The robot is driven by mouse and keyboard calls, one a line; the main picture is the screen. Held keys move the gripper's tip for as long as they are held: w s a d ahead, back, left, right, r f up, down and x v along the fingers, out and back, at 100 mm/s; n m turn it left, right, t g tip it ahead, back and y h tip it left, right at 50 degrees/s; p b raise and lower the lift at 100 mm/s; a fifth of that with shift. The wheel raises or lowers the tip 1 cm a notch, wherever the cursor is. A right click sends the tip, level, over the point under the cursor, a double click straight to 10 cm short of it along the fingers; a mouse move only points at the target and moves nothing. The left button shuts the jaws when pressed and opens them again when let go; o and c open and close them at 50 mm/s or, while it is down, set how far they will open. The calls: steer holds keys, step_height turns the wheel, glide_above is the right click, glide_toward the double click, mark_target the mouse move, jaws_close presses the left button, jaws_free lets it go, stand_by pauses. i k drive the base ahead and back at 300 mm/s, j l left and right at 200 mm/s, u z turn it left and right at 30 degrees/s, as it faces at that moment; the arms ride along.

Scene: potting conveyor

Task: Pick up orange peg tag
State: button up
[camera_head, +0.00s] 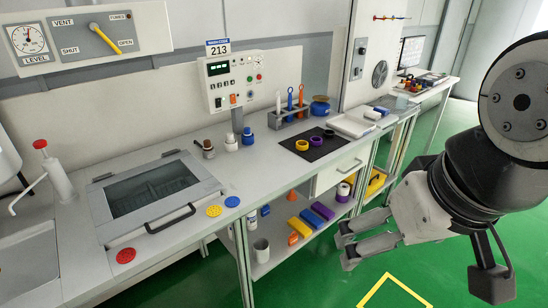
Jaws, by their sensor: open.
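A small rack (290,119) near the back of the bench holds upright pieces in white, blue and orange. The orange upright piece (301,97) stands at its right end and looks most like the orange peg tag, though it is too small to be sure. Two other small orange pieces, one upper (292,196) and one lower (293,239), sit below the bench top. My gripper (349,246) is open and empty at the right, over the green floor in front of the bench, well apart from the rack.
A black mat (316,152) with a yellow and a purple ring lies in front of the rack. A blue-lidded round container (320,106) and white trays (352,124) stand to its right. A lidded glass-topped box (150,195) fills the left bench. Colored blocks (310,218) lie on the lower shelf.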

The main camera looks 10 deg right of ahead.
mark_target(293, 239)
steer(key=i+l, duration=0.2)
steer(key=k, duration=1)
steer(key=i+j, duration=0.3)
steer(key=i+j+z, duration=0.1)
steer(key=i+j, duration=0.15)
steer(key=j, duration=0.2)
steer(key=i+j, duration=0.3)
steer(key=i+j+z, duration=0.15)
steer(key=j, duration=0.3)
steer(key=i, duration=0.1)
